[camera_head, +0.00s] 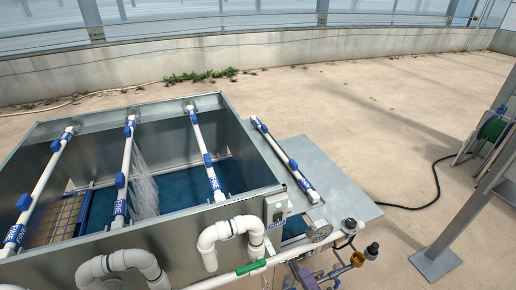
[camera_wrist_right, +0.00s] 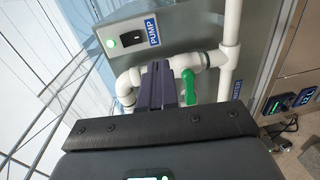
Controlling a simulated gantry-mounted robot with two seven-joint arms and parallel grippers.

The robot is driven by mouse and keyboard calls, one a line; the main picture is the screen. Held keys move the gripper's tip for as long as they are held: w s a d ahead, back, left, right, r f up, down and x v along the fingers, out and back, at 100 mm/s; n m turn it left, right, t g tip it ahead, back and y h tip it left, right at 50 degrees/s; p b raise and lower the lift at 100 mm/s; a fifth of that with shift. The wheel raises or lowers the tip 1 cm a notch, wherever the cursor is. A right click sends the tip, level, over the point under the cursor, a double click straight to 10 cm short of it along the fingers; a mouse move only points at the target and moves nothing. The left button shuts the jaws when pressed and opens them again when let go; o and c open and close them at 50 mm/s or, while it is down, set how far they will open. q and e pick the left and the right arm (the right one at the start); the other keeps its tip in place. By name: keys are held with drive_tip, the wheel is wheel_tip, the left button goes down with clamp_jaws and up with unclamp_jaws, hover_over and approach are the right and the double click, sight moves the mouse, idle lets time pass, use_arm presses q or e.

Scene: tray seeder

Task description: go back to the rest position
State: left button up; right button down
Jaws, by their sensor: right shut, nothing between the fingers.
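My right gripper (camera_wrist_right: 168,68) is shut with nothing between its dark fingers in the right wrist view. The green valve lever (camera_wrist_right: 190,86) appears close beside the fingers on the right; I cannot tell whether they touch. The lever also shows on the white pipe at the bottom of the head view (camera_head: 250,267). The pump switch box (camera_wrist_right: 122,38) with a green light lies beyond the fingertips, up and to the left. It sits on the tank's front right corner in the head view (camera_head: 277,210). My left gripper is not in view.
A metal tank (camera_head: 88,251) with white pipes (camera_head: 228,230) along its front fills the left of the head view. Water falls under one spray bar (camera_head: 126,170). A gauge and brass fittings (camera_head: 357,259) stand at the front right. Open concrete floor (camera_head: 390,110) lies beyond; a black hose (camera_head: 437,180) crosses it.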

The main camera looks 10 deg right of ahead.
drive_tip(key=s+d+f+m+g+h, duration=0.2)
drive_tip(key=s+f+m+g, duration=0.35)
drive_tip(key=s+m, duration=0.4)
drive_tip(key=s+d+f+m+g+h, duration=0.15)
drive_tip(key=s+f+m+g, duration=0.25)
drive_tip(key=s+m+g, duration=0.5)
wheel_tip(320, 180, up, 18)
drive_tip(key=s+t+p, duration=0.1)
drive_tip(key=t+p, duration=0.1)
drive_tip(key=p, duration=1.6)
wheel_tip(320, 180, down, 75)
drive_tip(key=b, duration=7.4)
drive_tip(key=shift+d+b, duration=0.35)
